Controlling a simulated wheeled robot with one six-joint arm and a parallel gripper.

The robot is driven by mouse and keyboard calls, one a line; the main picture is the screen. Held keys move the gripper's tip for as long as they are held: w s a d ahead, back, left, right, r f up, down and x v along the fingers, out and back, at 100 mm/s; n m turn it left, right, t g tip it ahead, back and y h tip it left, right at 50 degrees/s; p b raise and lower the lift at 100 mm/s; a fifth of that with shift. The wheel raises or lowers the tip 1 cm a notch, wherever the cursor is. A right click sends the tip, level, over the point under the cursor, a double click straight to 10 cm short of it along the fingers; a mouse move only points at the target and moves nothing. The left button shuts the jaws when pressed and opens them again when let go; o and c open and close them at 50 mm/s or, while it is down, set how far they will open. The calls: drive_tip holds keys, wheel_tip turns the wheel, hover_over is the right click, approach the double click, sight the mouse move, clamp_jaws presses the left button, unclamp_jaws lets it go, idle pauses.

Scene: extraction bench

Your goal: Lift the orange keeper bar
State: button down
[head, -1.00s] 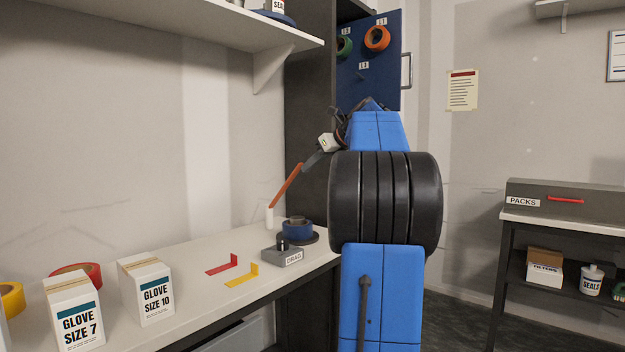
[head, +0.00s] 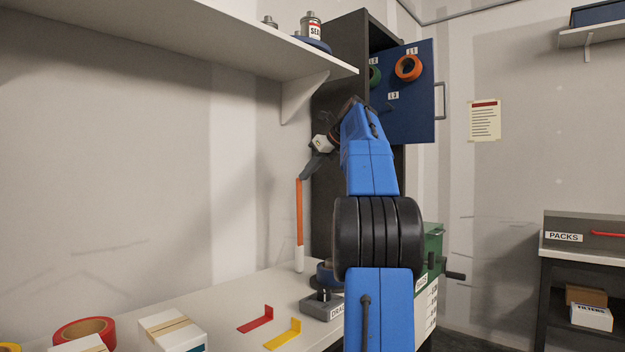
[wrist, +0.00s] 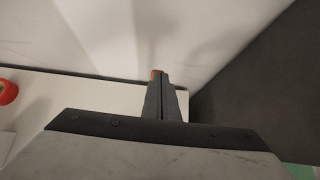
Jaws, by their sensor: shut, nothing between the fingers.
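The orange keeper bar (head: 299,212) stands upright at the back of the bench in the head view. Its lower end meets a white piece (head: 299,259) on the bench top. My gripper (head: 304,177) is at the bar's upper end and points down and left. Its fingers are shut together. I cannot tell whether the fingertips touch the bar.
Red (head: 257,320) and yellow (head: 284,335) brackets and a grey block (head: 321,307) lie on the bench. A dark cabinet (head: 338,60) with a blue door (head: 416,110) stands right of the bar. A shelf (head: 180,40) overhangs the bench's left side.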

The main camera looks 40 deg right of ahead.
drive_tip(key=w, duration=0.5)
drive_tip(key=shift+w+a, duration=0.1)
drive_tip(key=shift+a, duration=0.05)
drive_tip(key=shift+w, duration=0.1)
idle(0.3)
